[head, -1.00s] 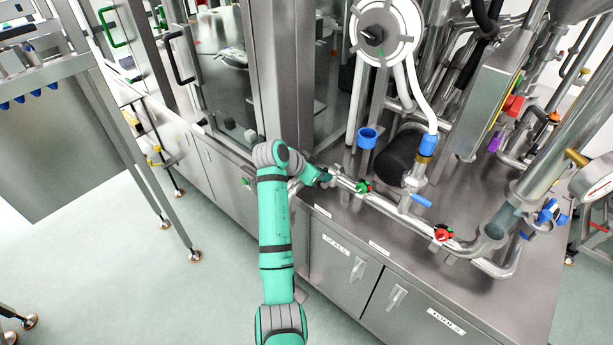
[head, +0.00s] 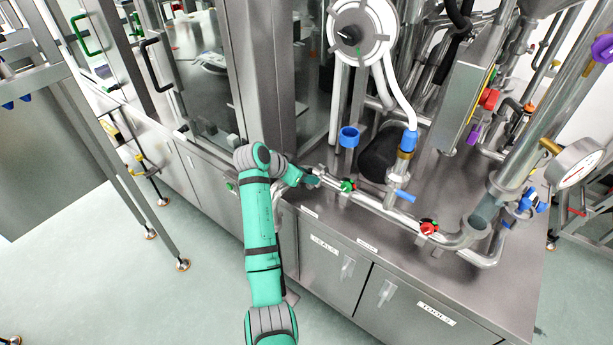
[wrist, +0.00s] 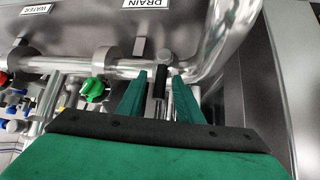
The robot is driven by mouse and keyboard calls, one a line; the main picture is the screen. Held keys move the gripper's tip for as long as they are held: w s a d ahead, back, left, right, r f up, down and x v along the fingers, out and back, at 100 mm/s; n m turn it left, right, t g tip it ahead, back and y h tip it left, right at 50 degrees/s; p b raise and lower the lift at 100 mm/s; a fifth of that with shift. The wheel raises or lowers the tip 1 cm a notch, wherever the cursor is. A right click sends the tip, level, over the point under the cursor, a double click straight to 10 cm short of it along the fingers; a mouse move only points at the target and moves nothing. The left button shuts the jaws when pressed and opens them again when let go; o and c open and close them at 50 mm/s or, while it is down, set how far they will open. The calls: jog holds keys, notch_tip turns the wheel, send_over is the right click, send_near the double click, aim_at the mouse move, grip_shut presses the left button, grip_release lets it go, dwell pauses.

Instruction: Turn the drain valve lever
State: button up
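The drain valve lever (wrist: 160,82) is a short black handle on the steel pipe, close to the "DRAIN" label (wrist: 148,4) in the wrist view. My gripper (wrist: 159,76) has its two green fingers apart, one on each side of the lever. A gap shows between the lever and each finger, so it is not clamped. In the head view my gripper (head: 311,180) is at the left end of the pipe, and I cannot make out the lever there.
A green valve knob (wrist: 95,90) sits left of the lever in the wrist view, and right of my gripper in the head view. A red valve (head: 428,228) is farther along the pipe. A steel cabinet wall (wrist: 285,80) stands close on the right.

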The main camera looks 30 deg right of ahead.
jog(key=v, duration=1)
jog(key=shift+a+r, duration=0.25)
jog(key=shift+a, duration=0.05)
